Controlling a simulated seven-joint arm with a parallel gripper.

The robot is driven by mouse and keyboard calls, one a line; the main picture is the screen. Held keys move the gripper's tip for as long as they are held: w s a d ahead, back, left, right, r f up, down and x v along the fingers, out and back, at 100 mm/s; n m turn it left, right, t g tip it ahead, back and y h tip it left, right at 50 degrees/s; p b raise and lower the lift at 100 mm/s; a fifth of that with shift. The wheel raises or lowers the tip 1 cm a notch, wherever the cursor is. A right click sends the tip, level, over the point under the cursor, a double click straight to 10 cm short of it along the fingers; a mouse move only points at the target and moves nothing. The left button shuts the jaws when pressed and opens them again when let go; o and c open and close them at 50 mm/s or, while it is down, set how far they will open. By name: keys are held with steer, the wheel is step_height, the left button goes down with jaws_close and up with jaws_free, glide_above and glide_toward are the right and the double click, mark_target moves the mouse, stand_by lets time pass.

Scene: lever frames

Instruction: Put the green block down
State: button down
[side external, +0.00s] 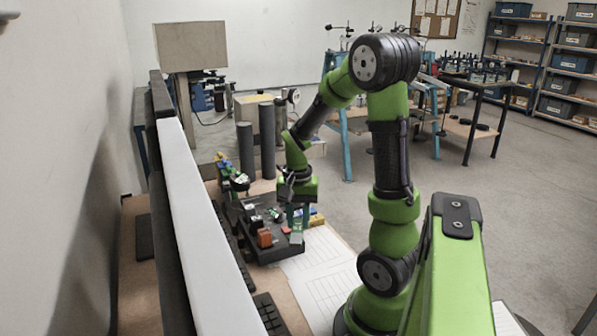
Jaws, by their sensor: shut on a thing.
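My gripper (292,188) hangs over the back right part of a dark tray (275,254) on the table.
An orange-red block (264,238) and several small pieces lie on the tray. Dark cylinders (267,140) stand behind it. A long white-topped partition (200,215) runs along the left. White sheets (325,265) lie flat at the tray's right, with bare room there.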

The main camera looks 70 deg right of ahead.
mark_target(326, 234)
steer(key=s+d+m, duration=0.5)
steer(key=d+m, duration=0.6)
steer(key=m, duration=0.1)
steer(key=f, duration=0.9)
steer(key=shift+w+d+f, duration=0.1)
steer(key=shift+w+d, duration=0.05)
steer(key=shift+w, duration=0.1)
steer(key=shift+f, duration=0.1)
steer(key=c, duration=0.8)
jaws_free()
steer(key=shift+c, duration=0.2)
